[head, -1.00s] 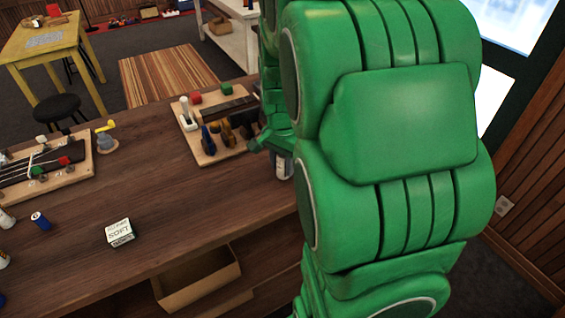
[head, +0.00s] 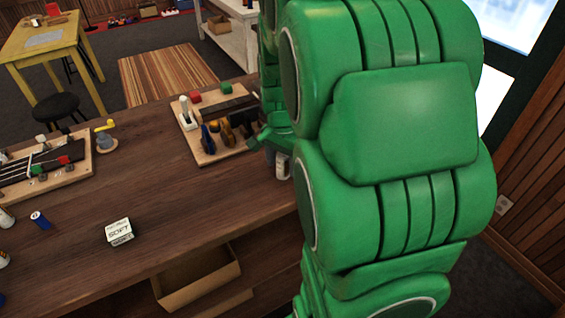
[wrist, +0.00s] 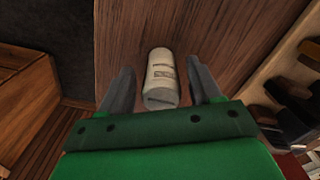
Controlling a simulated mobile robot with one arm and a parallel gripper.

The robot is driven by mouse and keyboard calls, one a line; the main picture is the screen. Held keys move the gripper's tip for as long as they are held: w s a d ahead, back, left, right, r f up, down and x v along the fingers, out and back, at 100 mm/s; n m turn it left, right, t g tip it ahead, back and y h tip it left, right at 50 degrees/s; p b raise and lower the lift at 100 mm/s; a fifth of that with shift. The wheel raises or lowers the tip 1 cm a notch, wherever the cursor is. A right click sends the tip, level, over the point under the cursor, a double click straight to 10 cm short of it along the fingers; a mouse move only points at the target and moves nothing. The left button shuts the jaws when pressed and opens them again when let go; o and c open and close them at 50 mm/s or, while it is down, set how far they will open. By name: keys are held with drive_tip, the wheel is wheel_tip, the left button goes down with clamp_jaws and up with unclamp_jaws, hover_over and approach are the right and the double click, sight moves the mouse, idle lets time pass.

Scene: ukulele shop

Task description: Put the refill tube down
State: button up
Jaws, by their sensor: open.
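The tube rests on the brown wooden bench (head: 150,185). In the head view the tube (head: 283,166) stands near the bench's right side, partly covered by my green arm. Most of my gripper is hidden behind the arm there.
A wooden tool board (head: 212,150) with tools and coloured blocks lies just left of the tube. A small white box (head: 119,232) sits towards the bench's front. A ukulele part board (head: 50,175) is at left. The middle of the bench is clear.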

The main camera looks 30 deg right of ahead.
wheel_tip(320, 180, up, 12)
drive_tip(key=shift+f, duration=0.2)
drive_tip(key=shift+o, duration=0.4)
idle(0.5)
